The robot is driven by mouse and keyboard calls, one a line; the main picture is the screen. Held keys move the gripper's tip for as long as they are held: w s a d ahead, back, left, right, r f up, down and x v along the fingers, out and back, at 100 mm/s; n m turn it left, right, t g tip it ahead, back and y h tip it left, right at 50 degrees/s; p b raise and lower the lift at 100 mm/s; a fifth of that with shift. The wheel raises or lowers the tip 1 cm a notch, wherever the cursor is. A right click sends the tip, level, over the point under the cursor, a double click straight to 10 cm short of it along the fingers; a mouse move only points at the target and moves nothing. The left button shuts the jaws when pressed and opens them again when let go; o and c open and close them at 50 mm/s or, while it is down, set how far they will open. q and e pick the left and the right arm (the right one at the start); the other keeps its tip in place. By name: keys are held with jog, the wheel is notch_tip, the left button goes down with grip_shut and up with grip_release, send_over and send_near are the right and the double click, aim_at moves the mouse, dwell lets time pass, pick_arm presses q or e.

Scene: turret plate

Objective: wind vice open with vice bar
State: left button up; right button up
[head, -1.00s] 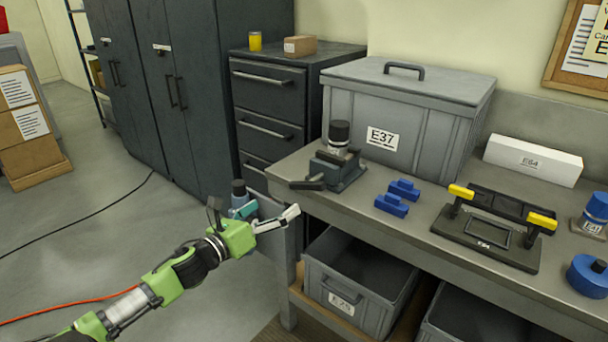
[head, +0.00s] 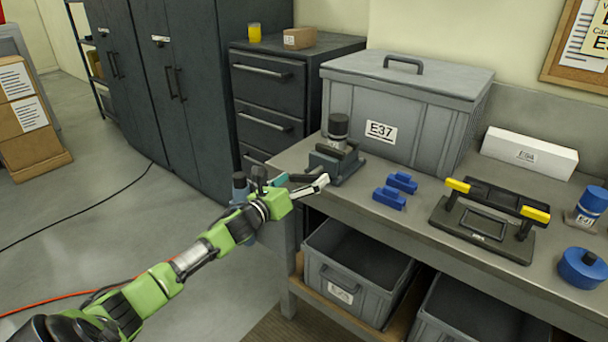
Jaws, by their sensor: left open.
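The dark grey-blue vice (head: 347,167) stands at the left end of the workbench. A black-topped cylinder (head: 338,126) stands upright at its jaws; whether it is clamped I cannot tell. The dark vice bar (head: 308,175) sticks out from the vice's left side, over the bench edge. My left gripper (head: 306,184) is open at the bar, with one pale finger in front and a teal part behind. The fingers partly cover the bar, and I cannot tell whether they touch it. My right gripper is out of view.
Two blue blocks (head: 388,198) lie right of the vice. A large lidded grey box (head: 425,115) stands behind it. A black frame with yellow grips (head: 483,248) sits further right. Open grey bins (head: 338,292) stand below. Floor is free to the left.

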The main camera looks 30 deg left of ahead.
pick_arm(q)
jog(key=shift+w, duration=0.5)
jog(key=shift+d, duration=0.1)
jog(key=c, duration=1)
jog(key=shift+r+n, duration=0.1)
jog(key=shift+n, duration=0.3)
